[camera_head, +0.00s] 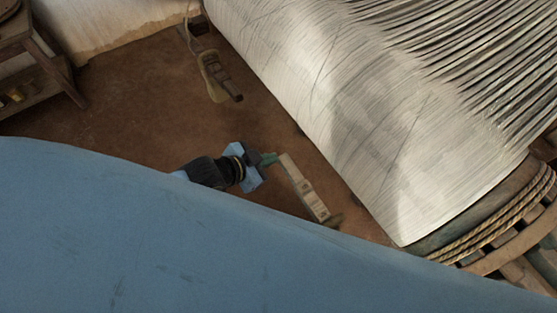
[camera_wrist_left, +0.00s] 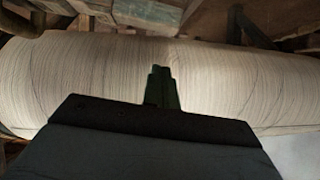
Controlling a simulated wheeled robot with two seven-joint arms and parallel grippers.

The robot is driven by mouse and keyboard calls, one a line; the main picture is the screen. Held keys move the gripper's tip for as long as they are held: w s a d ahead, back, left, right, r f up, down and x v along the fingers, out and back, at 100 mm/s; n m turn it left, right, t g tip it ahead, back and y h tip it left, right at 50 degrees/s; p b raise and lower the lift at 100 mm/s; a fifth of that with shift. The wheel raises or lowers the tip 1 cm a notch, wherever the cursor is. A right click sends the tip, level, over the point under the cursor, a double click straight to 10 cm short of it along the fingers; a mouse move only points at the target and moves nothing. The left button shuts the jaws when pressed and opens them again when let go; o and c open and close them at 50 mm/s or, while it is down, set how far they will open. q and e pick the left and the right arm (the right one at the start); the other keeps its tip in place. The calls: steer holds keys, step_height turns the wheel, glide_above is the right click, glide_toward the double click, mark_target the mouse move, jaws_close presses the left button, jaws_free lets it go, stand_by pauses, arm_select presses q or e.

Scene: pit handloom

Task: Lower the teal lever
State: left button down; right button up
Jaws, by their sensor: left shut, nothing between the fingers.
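The teal lever (camera_head: 269,158) shows in the head view as a short teal end beside the upper end of a pale wooden bar (camera_head: 302,187). My left gripper (camera_head: 258,158) is right at the teal end, just left of it. Its fingers are shut with nothing held between them. Whether they touch the lever cannot be told. The gripper partly hides the lever, and its tilt is unclear. In the left wrist view, the shut dark fingers (camera_wrist_left: 162,85) point toward a pale wound roll. My right gripper is in neither view.
The loom's pale warp roll (camera_head: 340,110) lies close to the right of the bar. Rope (camera_head: 500,225) winds round its near end. A hanging wooden piece (camera_head: 215,75) is farther back. Brown floor (camera_head: 130,95) lies open to the left, with a wooden stand (camera_head: 50,65) beyond.

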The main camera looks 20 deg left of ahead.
arm_select(q)
steer(key=w+d+f+b, duration=0.1)
steer(key=w+f, duration=0.2)
steer(key=f, duration=0.2)
steer(key=shift+w+d+f+b, duration=0.2)
steer(key=shift+d+f+b, duration=0.1)
steer(key=shift+b, duration=0.05)
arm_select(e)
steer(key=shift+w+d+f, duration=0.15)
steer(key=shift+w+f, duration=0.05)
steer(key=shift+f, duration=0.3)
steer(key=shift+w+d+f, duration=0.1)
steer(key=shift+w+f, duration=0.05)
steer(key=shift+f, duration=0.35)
